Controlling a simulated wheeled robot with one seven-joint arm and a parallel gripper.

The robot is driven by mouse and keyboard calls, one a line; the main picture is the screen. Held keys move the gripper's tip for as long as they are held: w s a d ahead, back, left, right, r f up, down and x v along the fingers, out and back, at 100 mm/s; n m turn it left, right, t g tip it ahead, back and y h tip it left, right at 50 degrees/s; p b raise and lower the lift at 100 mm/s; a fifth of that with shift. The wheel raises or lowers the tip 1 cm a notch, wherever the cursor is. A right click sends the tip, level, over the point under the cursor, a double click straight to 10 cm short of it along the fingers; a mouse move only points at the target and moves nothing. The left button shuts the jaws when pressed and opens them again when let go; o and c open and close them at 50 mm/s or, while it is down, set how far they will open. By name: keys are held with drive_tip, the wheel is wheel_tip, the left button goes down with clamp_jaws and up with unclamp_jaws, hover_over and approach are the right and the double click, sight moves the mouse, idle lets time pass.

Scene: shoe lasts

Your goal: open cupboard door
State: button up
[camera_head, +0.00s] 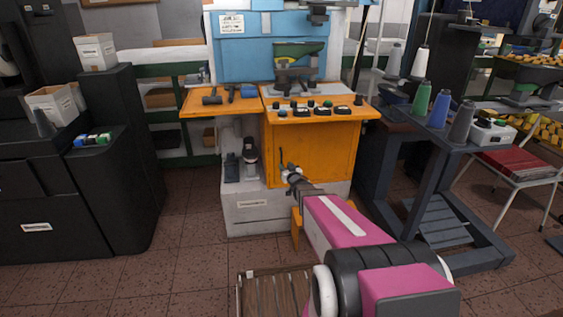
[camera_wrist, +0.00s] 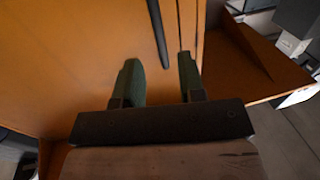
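The orange cupboard door (camera_head: 325,150) is the front panel of the machine stand in the middle of the head view. It looks shut or nearly so; its face fills much of the wrist view (camera_wrist: 75,60). A black bar handle (camera_wrist: 157,32) runs along the door near a narrow dark gap at its edge. My gripper (camera_head: 288,170) is in front of the door's left part. In the wrist view its two green fingers (camera_wrist: 159,62) are open and apart. The handle's lower end appears between the fingertips; contact and depth cannot be told.
Orange worktops with hammers (camera_head: 212,97) and small parts are above the door. An open compartment with a dark shoe-like object (camera_head: 250,157) is left of it. A dark trolley with thread cones (camera_head: 439,110) stands right, black cabinets (camera_head: 115,150) left. Some floor in front is clear.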

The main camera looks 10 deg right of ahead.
drive_tip(key=w, duration=0.3)
drive_tip(key=w+a, duration=0.1)
drive_tip(key=w, duration=0.2)
drive_tip(key=shift+w+a, duration=0.15)
drive_tip(key=shift+w, duration=0.1)
clamp_jaws()
